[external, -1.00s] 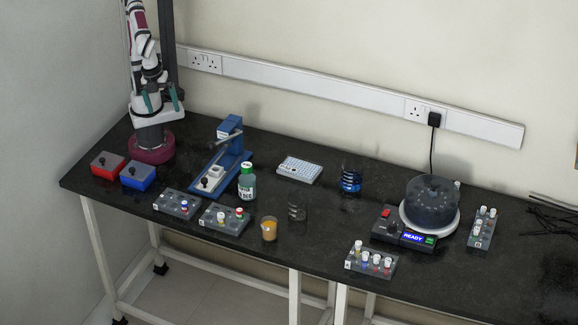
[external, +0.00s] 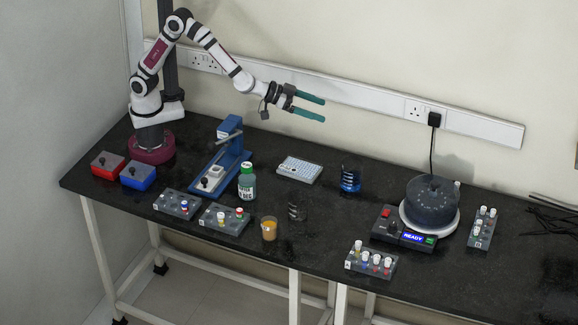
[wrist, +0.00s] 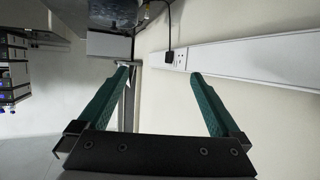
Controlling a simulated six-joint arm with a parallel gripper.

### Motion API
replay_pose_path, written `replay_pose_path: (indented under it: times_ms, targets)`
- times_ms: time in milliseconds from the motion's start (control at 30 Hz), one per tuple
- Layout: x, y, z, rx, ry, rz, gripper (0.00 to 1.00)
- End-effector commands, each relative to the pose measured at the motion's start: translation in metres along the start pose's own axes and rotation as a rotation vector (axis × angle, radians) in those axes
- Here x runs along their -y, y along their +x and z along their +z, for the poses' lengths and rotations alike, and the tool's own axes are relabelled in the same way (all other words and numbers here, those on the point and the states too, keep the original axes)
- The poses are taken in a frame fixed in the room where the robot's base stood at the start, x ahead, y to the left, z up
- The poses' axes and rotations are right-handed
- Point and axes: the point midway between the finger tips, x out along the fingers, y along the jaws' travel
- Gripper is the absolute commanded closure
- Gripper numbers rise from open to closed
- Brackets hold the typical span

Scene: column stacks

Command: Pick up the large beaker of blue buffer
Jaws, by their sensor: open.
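The large beaker of blue buffer (external: 350,180) stands upright on the dark bench, right of the white well plate, in the external view. It is clear glass with blue liquid low inside. My gripper (external: 324,109) is open and empty, with teal fingers. It is in the air above the back of the bench, up and left of the beaker in the picture. In the wrist view my gripper (wrist: 160,80) shows its two fingers spread wide with nothing between them. I cannot make out the beaker in the wrist view.
A white well plate (external: 299,169) lies left of the beaker. An empty glass beaker (external: 297,207) and a beaker of orange liquid (external: 269,229) stand in front. A centrifuge (external: 431,203) is to the right. A socket rail (external: 340,95) runs along the wall behind.

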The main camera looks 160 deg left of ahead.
Motion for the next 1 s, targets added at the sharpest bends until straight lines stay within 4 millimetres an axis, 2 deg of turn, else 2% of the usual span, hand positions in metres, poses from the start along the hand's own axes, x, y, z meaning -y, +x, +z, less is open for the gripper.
replay_pose_path:
  times_ms: [33,100,200,300,433,600,767,900,1000]
  targets:
    - [-0.007,0.011,0.043,0.028,0.020,0.017,0.00]
    - [-0.008,0.029,0.090,0.026,0.018,0.022,0.00]
    - [-0.009,0.049,0.141,0.021,0.015,0.025,0.00]
    - [-0.009,0.062,0.172,0.017,0.012,0.026,0.00]
    - [-0.010,0.082,0.183,0.011,0.010,0.026,0.00]
    - [-0.011,0.120,0.183,0.011,0.010,0.026,0.00]
    - [-0.012,0.142,0.182,0.012,0.011,0.026,0.00]
    - [-0.012,0.170,0.181,0.012,0.011,0.026,0.00]
    - [-0.012,0.182,0.181,0.012,0.012,0.027,0.00]
